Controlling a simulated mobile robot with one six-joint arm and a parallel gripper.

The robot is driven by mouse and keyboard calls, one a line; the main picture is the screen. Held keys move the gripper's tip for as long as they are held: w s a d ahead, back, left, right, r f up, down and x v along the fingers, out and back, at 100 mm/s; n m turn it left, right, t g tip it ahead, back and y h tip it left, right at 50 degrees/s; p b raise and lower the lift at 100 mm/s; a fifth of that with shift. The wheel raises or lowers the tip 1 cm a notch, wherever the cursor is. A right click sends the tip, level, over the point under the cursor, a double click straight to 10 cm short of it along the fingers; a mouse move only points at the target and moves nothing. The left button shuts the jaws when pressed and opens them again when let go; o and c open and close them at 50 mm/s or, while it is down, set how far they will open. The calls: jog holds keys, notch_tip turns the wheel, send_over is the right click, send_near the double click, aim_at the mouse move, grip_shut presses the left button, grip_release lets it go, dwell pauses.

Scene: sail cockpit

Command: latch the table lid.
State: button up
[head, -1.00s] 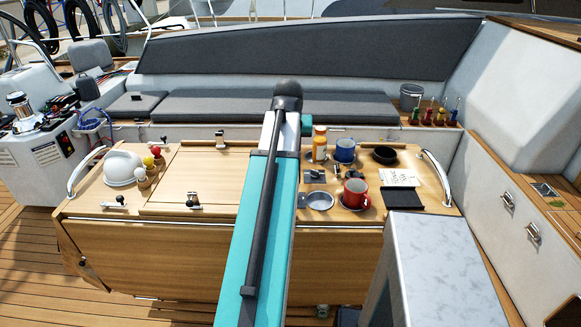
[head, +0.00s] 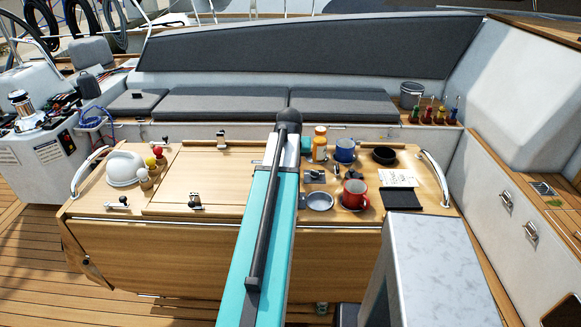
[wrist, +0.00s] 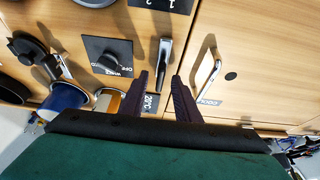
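The wooden table lid (head: 215,172) lies flat in the left half of the table top, in the head view. Small latches sit at its back edge (head: 221,140) and front edge (head: 195,201). In the wrist view, a metal lever (wrist: 165,58) with a dark end stands beside a panel seam, just ahead of my fingers. My gripper (wrist: 161,78) is open, its two dark fingers apart, with the lever's near end roughly between the tips. I cannot tell whether they touch.
Near my gripper are a black WINCH knob (wrist: 112,52), a bar handle labelled COOLER (wrist: 206,76) and a blue mug (wrist: 64,98). A red mug (head: 354,194), an orange bottle (head: 320,147) and a black bowl (head: 384,155) stand on the table's right half.

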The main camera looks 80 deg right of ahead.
jog(key=shift+x, duration=0.75)
grip_shut()
